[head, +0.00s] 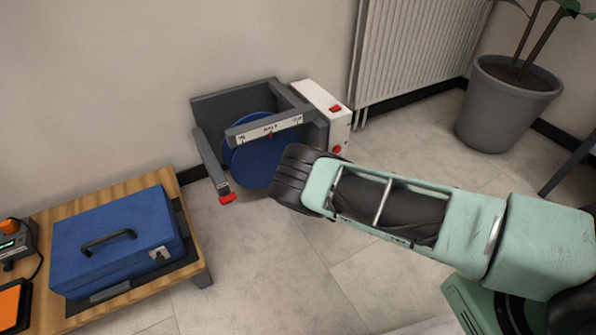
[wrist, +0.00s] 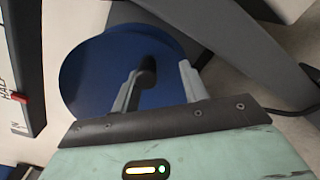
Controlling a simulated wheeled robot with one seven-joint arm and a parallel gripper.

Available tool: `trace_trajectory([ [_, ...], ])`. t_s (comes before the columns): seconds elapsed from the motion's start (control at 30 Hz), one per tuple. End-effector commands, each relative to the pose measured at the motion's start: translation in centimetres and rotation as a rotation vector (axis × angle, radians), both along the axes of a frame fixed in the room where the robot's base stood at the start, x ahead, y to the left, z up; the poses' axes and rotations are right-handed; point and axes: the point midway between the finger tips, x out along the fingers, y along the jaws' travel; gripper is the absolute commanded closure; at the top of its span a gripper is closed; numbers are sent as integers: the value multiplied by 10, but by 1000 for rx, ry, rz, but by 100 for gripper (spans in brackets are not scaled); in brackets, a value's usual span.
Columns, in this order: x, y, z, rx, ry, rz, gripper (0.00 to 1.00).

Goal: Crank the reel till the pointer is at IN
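The reel is a blue disc (head: 250,163) in a grey frame (head: 232,107) on the floor by the wall. A white scale strip (head: 262,130) crosses its front bar, with HALF near the middle. The small red pointer (head: 270,136) is at about HALF; it also shows in the wrist view (wrist: 20,98). A dark crank handle (wrist: 148,70) stands out from the disc in the wrist view. My gripper (wrist: 158,88) is open at the disc, with the handle between its fingers, close to the left one; contact is unclear. My arm hides the fingers in the head view.
A white box (head: 322,112) with red controls adjoins the reel's right side. A red-tipped grey bar (head: 209,165) sticks out at left. A wooden table (head: 197,262) with a blue case (head: 115,245) is at lower left. A radiator and plant pot (head: 505,105) stand at right.

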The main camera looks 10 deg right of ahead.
Motion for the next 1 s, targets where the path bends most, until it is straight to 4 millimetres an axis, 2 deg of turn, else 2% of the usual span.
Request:
trace_trajectory([
  [0.1,-1,1,-22,189,56,-5,57],
  [0.33,-3,10,-42,422,122,-1,57],
  [0.77,-4,13,-45,474,139,1,57],
  [1.0,-16,10,-44,472,140,1,57],
])
